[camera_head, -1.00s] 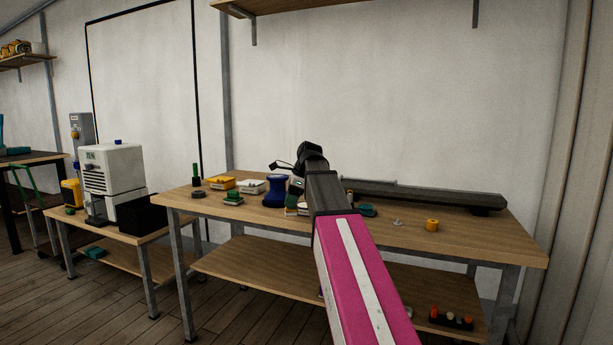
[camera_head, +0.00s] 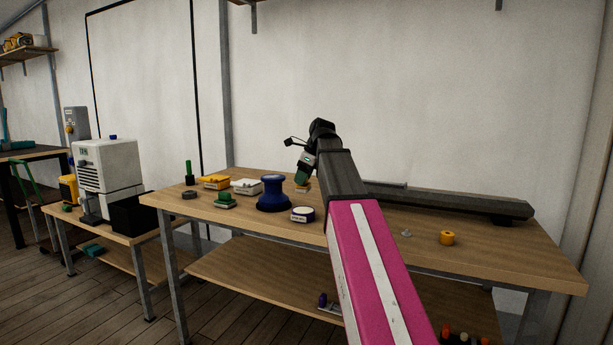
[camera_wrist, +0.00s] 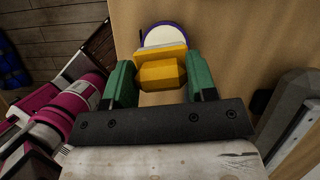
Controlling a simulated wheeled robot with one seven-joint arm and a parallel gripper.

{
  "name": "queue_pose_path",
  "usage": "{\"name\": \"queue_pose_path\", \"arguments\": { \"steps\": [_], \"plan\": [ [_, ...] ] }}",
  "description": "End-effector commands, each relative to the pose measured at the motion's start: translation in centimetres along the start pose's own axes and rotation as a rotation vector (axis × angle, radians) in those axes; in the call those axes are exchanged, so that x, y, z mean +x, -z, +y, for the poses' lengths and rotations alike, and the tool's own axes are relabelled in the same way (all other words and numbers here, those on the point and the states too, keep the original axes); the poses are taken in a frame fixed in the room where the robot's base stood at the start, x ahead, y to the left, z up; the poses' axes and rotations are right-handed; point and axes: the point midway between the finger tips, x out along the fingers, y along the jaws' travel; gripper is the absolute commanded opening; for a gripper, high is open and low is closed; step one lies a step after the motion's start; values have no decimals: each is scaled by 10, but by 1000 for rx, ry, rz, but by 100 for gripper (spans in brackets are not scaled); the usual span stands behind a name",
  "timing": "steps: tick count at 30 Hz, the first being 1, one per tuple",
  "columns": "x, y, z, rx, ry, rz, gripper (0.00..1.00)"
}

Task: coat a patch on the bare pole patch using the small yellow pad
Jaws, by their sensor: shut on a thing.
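My gripper (camera_wrist: 160,84) has green fingers and is shut on the small yellow pad (camera_wrist: 161,74) in the wrist view. In the head view my gripper (camera_head: 303,181) hangs fingers down above the table, and a bit of the pad (camera_head: 301,188) shows below it. A low round tin (camera_head: 302,214) with a dark blue rim stands just in front of the gripper; its white top (camera_wrist: 166,37) lies just beyond the pad in the wrist view. A long dark pole (camera_head: 450,202) lies along the back right of the table, partly hidden by my arm. I cannot make out its bare patch.
The wooden table (camera_head: 400,258) also holds a blue spool-shaped thing (camera_head: 273,194), a green block (camera_head: 225,201), a white box (camera_head: 247,187), a yellow box (camera_head: 214,182) and an orange cylinder (camera_head: 447,238). The table is mostly clear on the front right.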

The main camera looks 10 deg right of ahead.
Motion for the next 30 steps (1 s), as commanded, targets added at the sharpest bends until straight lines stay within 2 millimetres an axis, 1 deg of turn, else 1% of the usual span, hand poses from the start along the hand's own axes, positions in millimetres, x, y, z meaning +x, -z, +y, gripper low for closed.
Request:
{"name": "queue_pose_path", "arguments": {
  "steps": [8, 21, 30],
  "plan": [
    [13, 6, 1, 0, -1, 0, 33],
    [50, 21, 1, -1, -1, 0, 33],
    [54, 23, 0, -1, 0, 0, 33]
  ]
}}
